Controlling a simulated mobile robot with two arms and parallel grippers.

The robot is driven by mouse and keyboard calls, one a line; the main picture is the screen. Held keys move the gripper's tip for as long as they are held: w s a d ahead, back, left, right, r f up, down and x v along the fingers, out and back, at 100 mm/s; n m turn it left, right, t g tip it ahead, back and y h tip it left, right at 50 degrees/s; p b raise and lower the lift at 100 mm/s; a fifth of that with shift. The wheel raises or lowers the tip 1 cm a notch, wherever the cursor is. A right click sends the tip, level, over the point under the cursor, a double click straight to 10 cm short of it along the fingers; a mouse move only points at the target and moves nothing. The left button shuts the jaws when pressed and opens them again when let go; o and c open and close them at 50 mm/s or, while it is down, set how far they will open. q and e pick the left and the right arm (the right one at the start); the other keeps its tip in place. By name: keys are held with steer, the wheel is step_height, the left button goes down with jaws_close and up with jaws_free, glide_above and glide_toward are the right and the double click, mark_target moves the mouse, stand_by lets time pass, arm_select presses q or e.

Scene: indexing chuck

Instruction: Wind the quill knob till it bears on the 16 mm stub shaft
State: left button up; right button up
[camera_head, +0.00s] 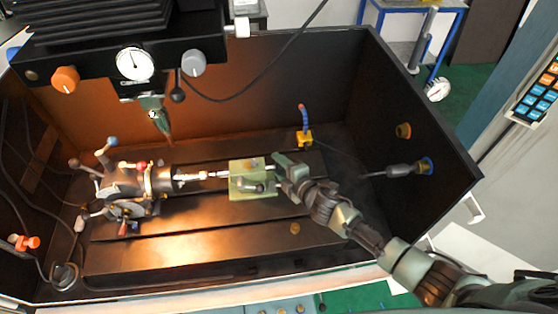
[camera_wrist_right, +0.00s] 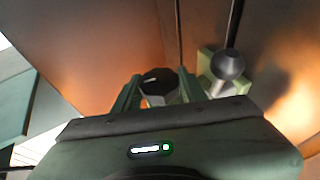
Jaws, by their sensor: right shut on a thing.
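The quill knob (camera_wrist_right: 157,80) is dark and faceted with a pale mark on its face. It sits between the two fingers of my right gripper (camera_wrist_right: 157,92), which is shut on it. In the head view my right gripper (camera_head: 280,168) is at the right side of the pale green tailstock block (camera_head: 240,188) and hides the knob. The bright stub shaft (camera_head: 205,175) lies level between the chuck (camera_head: 130,185) and the tailstock. Whether the quill touches the shaft's end is too small to tell. My left gripper is not in view.
A ball-ended lever (camera_wrist_right: 229,66) stands right beside the knob. A tapered tool head (camera_head: 152,110) hangs above the chuck. A blue hose on a yellow base (camera_head: 304,136) stands behind the tailstock.

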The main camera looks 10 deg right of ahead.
steer(key=shift+w+d+r+g, duration=0.15)
steer(key=shift+g, duration=0.45)
steer(key=shift+m+g+h, duration=0.3)
steer(key=shift+m+g, duration=0.2)
steer(key=shift+g, duration=0.8)
steer(key=shift+s, duration=0.2)
steer(key=o, duration=1.1)
steer(key=shift+b+v, duration=0.95)
steer(key=shift+v, duration=2.8)
